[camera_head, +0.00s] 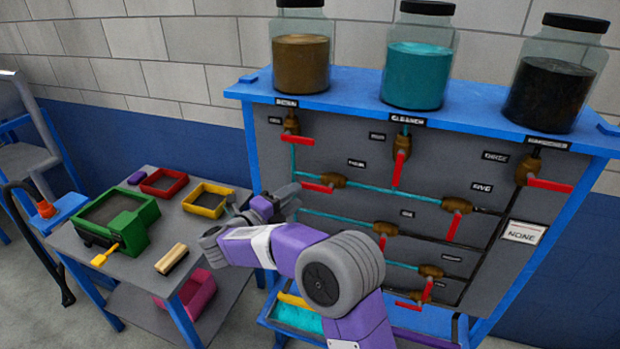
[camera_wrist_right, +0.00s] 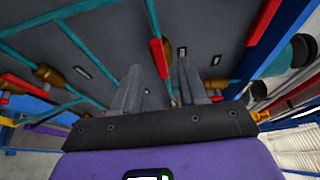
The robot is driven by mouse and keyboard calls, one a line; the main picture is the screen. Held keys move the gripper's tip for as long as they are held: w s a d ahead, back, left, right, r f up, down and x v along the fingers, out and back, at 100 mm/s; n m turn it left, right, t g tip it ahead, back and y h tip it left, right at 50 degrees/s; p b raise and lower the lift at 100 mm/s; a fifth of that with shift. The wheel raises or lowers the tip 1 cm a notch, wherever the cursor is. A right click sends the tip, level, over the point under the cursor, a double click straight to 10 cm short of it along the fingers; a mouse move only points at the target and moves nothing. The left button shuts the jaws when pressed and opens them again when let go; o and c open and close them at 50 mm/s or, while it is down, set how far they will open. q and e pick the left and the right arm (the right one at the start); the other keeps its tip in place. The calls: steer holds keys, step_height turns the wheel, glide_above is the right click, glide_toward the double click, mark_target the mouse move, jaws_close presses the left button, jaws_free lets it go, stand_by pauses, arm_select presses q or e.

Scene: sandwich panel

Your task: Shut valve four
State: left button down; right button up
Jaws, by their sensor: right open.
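The grey valve panel (camera_head: 345,225) carries several brass valves with red handles. Their small labels are mostly too blurred to read; the one above the upper-left middle valve (camera_head: 333,180) may read FOUR. That valve's red handle (camera_head: 318,187) points left, roughly along its teal pipe. My right gripper (camera_head: 283,203) is just left of this handle, in front of the panel's left side. In the right wrist view its fingers (camera_wrist_right: 158,92) are apart and empty, with a red handle (camera_wrist_right: 158,58) showing between and beyond them. Contact is not visible. My left gripper is not in view.
Jars of brown (camera_head: 301,65), teal (camera_head: 417,75) and black (camera_head: 550,92) contents stand on the blue frame's top. A NONE sign (camera_head: 523,232) hangs at right. A grey table (camera_head: 150,235) at left holds a green box (camera_head: 118,218) and small trays.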

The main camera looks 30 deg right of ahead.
mark_target(309, 187)
steer(key=p+x, duration=0.1)
steer(key=x, duration=0.6)
steer(key=shift+f, duration=0.15)
jaws_close()
